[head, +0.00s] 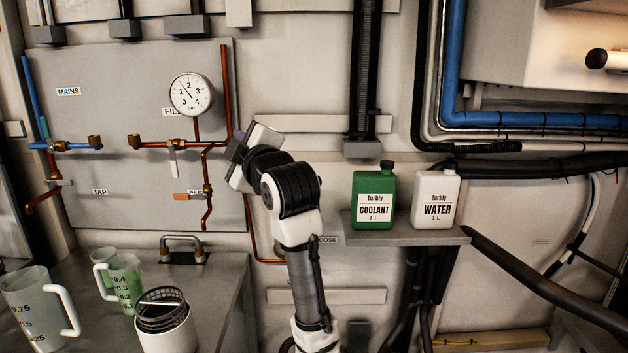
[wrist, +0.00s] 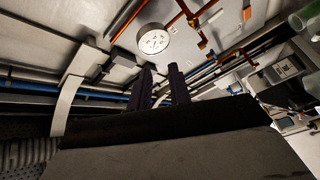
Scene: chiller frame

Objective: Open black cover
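No part is clearly identifiable as the black cover. A white cylinder with a black end cap (head: 597,59) projects at the upper right of the head view; I cannot tell whether that cap is the cover. My gripper (head: 236,149) is raised in front of the wall panel's right edge in the head view, partly hidden by my wrist. In the wrist view, the two dark fingers of my gripper (wrist: 161,80) stand apart with nothing visible between them. They point towards the wall pipes, below the gauge in the picture. A broad dark surface fills the bottom of that view.
A gauge (head: 192,94) and copper pipes are on the wall panel. A green coolant bottle (head: 374,202) and white water bottle (head: 436,203) stand on a small shelf (head: 400,237). Jugs (head: 38,305) and a white cup with a black basket (head: 168,335) occupy the counter at lower left.

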